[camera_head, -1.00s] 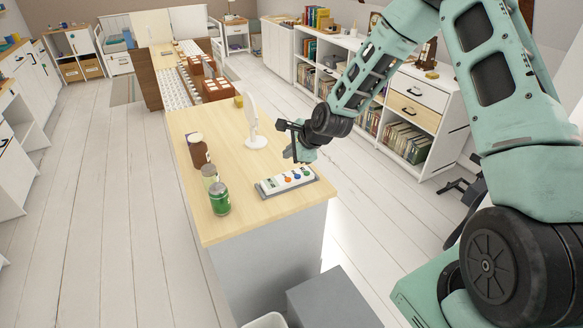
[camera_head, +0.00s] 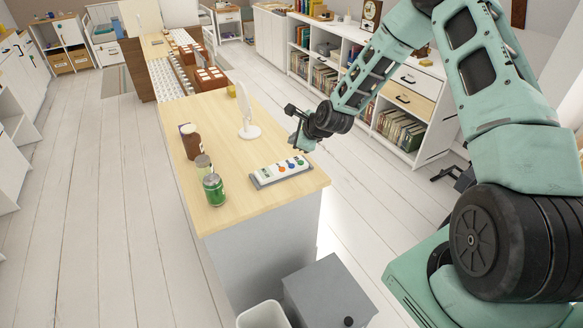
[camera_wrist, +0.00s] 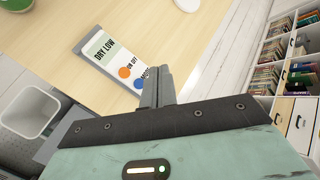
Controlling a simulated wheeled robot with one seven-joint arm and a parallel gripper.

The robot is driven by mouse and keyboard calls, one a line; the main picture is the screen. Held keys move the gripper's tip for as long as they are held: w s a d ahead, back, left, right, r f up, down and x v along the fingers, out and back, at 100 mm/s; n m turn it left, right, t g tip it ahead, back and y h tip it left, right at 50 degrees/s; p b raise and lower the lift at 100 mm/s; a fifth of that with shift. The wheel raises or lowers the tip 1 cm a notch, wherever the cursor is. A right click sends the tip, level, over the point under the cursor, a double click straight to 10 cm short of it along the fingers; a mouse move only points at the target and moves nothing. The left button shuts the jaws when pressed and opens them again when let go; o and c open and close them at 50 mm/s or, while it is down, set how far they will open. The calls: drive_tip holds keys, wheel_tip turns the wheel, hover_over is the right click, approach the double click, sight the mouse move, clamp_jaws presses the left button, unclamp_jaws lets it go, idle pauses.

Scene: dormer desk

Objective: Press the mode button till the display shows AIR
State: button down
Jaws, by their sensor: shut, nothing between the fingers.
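A white control panel (camera_head: 282,171) on a grey base lies on the near right part of the wooden desk. In the wrist view its display (camera_wrist: 104,48) reads "DRY LOW". An orange button (camera_wrist: 125,72) beside it is labelled "ON OFF". A blue button (camera_wrist: 139,84) is partly hidden behind my fingers, and its label is mostly covered. In the head view more coloured buttons show along the panel. My gripper (camera_wrist: 155,75) is shut and empty, its fingertips by the blue button in the wrist view. I cannot tell whether they touch it. My gripper (camera_head: 298,146) also shows above the panel's far side.
A green jar (camera_head: 214,190), a brown bottle (camera_head: 191,142) and a white round stand (camera_head: 249,131) stand on the desk. A white bin (camera_head: 263,315) and a grey box (camera_head: 328,292) are on the floor by its near end. Shelves line the right wall.

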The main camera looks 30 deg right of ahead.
wheel_tip(320, 180, down, 7)
drive_tip(key=b, duration=0.4)
drive_tip(key=shift+f+b, duration=0.2)
drive_tip(key=shift+b, duration=0.15)
drive_tip(key=shift+f, duration=0.1)
idle(1.5)
drive_tip(key=shift+f+b, duration=0.3)
drive_tip(key=shift+f+b, duration=0.3)
drive_tip(key=shift+f, duration=0.1)
idle(0.5)
drive_tip(key=shift+r, duration=0.1)
drive_tip(key=shift+r+p, duration=0.55)
drive_tip(key=shift+r, duration=0.2)
drive_tip(key=shift+r+p, duration=1.8)
drive_tip(key=shift+r, duration=0.75)
